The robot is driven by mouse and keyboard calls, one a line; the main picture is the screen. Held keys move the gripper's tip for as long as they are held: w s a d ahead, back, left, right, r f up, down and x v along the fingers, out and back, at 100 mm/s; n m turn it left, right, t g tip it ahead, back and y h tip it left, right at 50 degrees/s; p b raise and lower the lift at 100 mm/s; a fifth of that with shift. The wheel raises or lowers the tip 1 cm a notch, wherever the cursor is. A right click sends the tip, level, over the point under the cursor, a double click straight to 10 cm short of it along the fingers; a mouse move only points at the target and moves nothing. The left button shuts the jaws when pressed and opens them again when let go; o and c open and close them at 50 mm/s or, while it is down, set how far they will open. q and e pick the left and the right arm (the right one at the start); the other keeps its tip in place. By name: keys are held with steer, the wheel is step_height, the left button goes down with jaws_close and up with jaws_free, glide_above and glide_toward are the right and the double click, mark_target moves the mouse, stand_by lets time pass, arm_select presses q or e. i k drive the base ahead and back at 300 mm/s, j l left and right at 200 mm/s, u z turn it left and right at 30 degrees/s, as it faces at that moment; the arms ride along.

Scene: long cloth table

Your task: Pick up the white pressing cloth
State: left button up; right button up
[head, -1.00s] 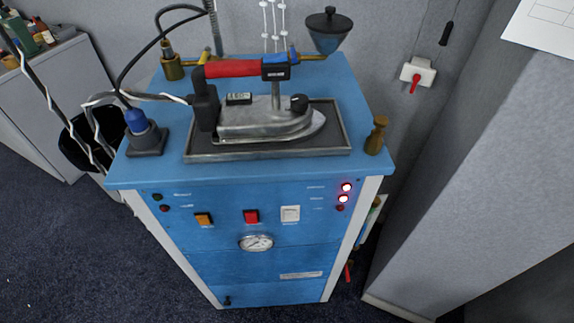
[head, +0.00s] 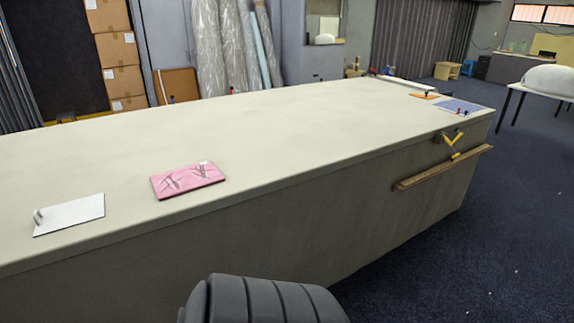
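A flat white piece (head: 70,214) lies near the front edge of the long table (head: 250,130), at the left of the head view. A small grey item sits at its left end. It may be the white pressing cloth, but I cannot tell for sure. Another flat white thing (head: 408,86) lies at the table's far end, too small to make out. Neither of my grippers is in view.
A pink flat packet (head: 187,180) lies right of the near white piece. Tools and a blue sheet (head: 462,106) lie at the far right end. A wooden rail (head: 443,167) sticks out from the table's side. The table's middle is clear.

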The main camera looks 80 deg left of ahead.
mark_target(62, 216)
steer(key=u, duration=4.15)
steer(key=i+j, duration=0.2)
steer(key=j, duration=0.15)
steer(key=i+j+z, duration=0.2)
steer(key=i+j, duration=0.2)
steer(key=j, duration=0.25)
steer(key=i+j, duration=0.15)
steer(key=j, duration=0.2)
steer(key=i+j+z, duration=0.1)
steer(key=j, duration=0.3)
steer(key=i+j, duration=0.25)
steer(key=j+z, duration=0.05)
steer(key=j, duration=0.05)
